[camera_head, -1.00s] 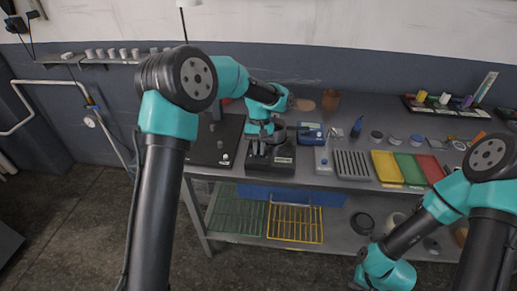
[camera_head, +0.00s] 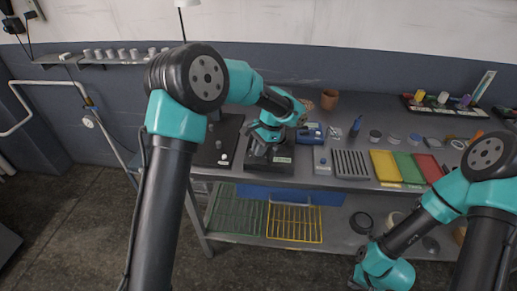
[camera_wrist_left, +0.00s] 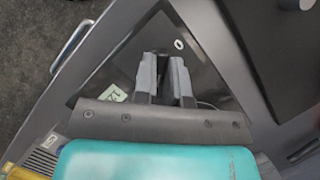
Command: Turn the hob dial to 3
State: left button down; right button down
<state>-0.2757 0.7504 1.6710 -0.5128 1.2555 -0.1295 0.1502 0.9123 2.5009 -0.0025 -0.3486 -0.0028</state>
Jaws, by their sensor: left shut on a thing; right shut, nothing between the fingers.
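The hob (camera_head: 284,161) is a dark, low box near the front edge of the bench, with a pale label on its front. My left gripper (camera_head: 262,150) reaches down onto it from above. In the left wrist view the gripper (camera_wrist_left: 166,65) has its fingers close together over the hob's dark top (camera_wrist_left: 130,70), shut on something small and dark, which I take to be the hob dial. The fingers mostly hide the dial, so its setting cannot be read. A white oval mark (camera_wrist_left: 179,44) shows just beyond the fingertips.
A dark plate (camera_head: 219,143) with small pale knobs lies left of the hob. A blue box (camera_head: 310,132), a grey slotted block (camera_head: 350,163) and yellow, green and red trays (camera_head: 385,166) stand to the right. Wire racks (camera_head: 294,222) lie on the shelf below.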

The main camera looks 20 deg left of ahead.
pick_arm(q)
jog(key=m, duration=0.2)
jog(key=m+t+y, duration=0.1)
jog(key=shift+s+f+m, duration=0.25)
jog(key=shift+f+m, duration=0.1)
jog(key=shift+m, duration=0.05)
jog(key=shift+m+t+y, duration=0.3)
jog(key=shift+m+t, duration=0.4)
jog(key=shift+m, duration=1.3)
jog(key=c, duration=1.2)
grip_release()
jog(key=shift+a, duration=0.1)
jog(key=shift+r, duration=0.2)
